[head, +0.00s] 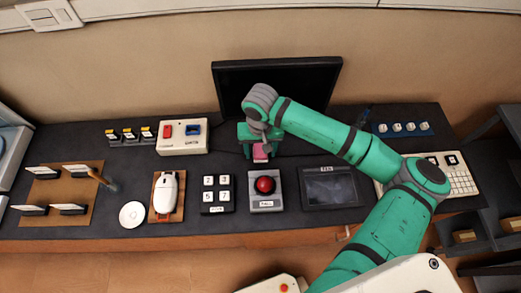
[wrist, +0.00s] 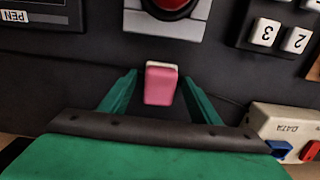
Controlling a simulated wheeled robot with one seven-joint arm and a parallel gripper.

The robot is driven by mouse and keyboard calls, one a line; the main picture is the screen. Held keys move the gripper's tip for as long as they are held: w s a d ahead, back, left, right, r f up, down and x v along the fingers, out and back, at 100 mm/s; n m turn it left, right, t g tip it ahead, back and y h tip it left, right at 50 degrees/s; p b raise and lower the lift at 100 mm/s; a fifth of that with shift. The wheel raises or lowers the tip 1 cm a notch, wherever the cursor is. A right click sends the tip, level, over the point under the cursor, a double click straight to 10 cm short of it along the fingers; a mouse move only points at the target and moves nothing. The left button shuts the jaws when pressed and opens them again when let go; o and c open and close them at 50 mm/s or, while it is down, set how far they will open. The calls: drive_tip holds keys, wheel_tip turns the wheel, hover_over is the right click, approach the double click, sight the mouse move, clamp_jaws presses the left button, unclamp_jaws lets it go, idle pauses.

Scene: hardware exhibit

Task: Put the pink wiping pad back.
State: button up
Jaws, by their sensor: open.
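The pink wiping pad (head: 261,152) is a small pink block with a pale edge. It is on the dark desk (head: 228,152), in front of the black monitor and behind the red button. In the wrist view the pad (wrist: 160,86) is between the tips of my open gripper (wrist: 160,80), with a gap on each side. In the head view my green gripper (head: 260,147) points down over the pad and partly hides it.
The red button (head: 265,185) on its grey base is just in front of the pad. A white box with red and blue switches (head: 182,137) stands to the left. A number keypad (head: 217,194), a dark tablet (head: 331,187) and the monitor (head: 225,85) are close around.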

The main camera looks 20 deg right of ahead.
sight(261, 151)
drive_tip(key=shift+r, duration=0.1)
wheel_tip(261, 151, up, 12)
idle(0.5)
idle(0.5)
